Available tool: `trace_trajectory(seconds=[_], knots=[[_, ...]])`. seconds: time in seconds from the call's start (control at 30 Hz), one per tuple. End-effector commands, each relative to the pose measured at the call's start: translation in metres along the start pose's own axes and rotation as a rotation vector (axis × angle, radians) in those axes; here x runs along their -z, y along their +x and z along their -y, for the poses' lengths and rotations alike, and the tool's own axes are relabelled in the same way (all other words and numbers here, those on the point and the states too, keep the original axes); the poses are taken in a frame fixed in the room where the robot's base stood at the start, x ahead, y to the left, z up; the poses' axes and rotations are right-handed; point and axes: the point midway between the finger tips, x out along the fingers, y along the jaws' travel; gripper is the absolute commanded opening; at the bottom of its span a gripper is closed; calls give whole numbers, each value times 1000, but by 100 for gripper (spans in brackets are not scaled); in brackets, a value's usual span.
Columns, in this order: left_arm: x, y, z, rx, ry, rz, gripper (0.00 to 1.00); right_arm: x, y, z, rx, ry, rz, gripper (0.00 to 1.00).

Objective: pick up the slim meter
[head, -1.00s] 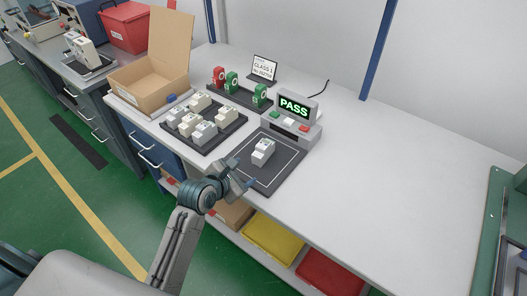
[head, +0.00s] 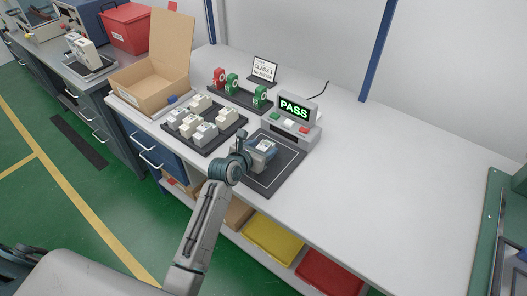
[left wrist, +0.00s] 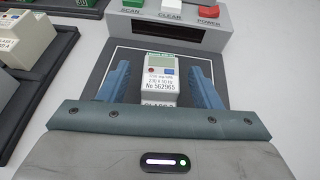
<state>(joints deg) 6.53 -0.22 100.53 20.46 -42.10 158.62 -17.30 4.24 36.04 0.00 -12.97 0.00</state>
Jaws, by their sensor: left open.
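The slim meter (left wrist: 160,78) is a white block with a small display. It stands on the dark test mat (left wrist: 205,52) in front of the tester, and in the head view the meter (head: 266,144) is partly hidden by my gripper. My left gripper (left wrist: 160,85) is open, with a blue finger on each side of the meter and a visible gap to each. In the head view the left gripper (head: 262,152) is low over the mat. My right gripper is not in view.
The tester (head: 294,118) showing PASS stands behind the mat. A black tray (head: 212,146) with several meters lies to its left. An open cardboard box (head: 150,88) is at the left. The table's right side (head: 400,190) is clear.

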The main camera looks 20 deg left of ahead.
Motion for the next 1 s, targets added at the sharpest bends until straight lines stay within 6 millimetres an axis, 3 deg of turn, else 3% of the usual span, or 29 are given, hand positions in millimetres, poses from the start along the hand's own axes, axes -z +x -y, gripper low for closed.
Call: trace_trajectory(seconds=[0.2,0.47,0.5,0.77,1.0], knots=[[-2,26,0,0,-1,-1,58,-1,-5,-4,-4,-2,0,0],[-1,29,0,-1,0,-1,58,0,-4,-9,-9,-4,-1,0],[-1,29,0,-1,0,-1,56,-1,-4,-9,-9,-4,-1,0],[-1,29,0,-1,1,-1,6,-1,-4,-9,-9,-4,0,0],[-1,29,0,-1,1,0,7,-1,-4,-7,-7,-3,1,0]])
